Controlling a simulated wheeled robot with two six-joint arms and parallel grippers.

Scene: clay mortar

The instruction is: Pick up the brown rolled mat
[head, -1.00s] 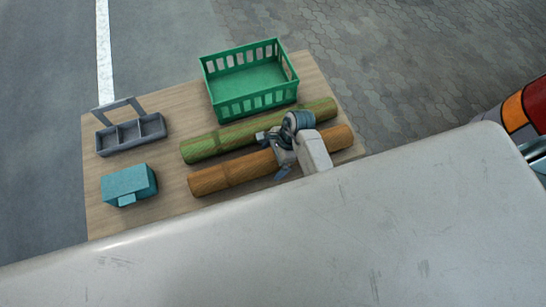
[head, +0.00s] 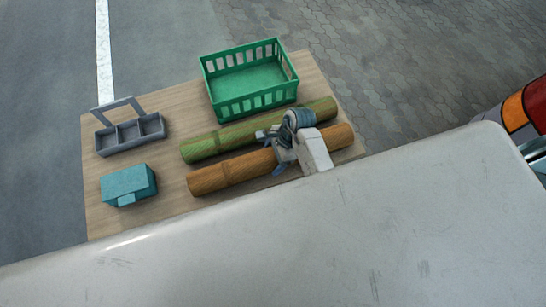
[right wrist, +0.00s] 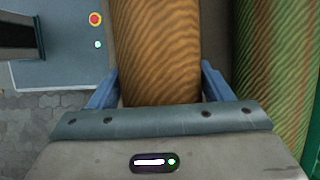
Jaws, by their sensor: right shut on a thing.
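The brown rolled mat (head: 232,172) lies across the front of the wooden table in the head view. It also fills the middle of the right wrist view (right wrist: 157,50). My right gripper (head: 279,155) is over the middle of the brown mat. In the right wrist view its blue fingers (right wrist: 158,88) are on both sides of the mat, shut on it. Part of the mat is hidden behind the gripper and wrist. I cannot tell whether the mat is clear of the table. My left gripper is not in view.
A green rolled mat (head: 215,142) lies just behind the brown one, close to my right gripper. A green crate (head: 253,101) stands at the back of the table (head: 170,172). A grey divided caddy (head: 130,135) and a teal box (head: 128,184) stand at the left.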

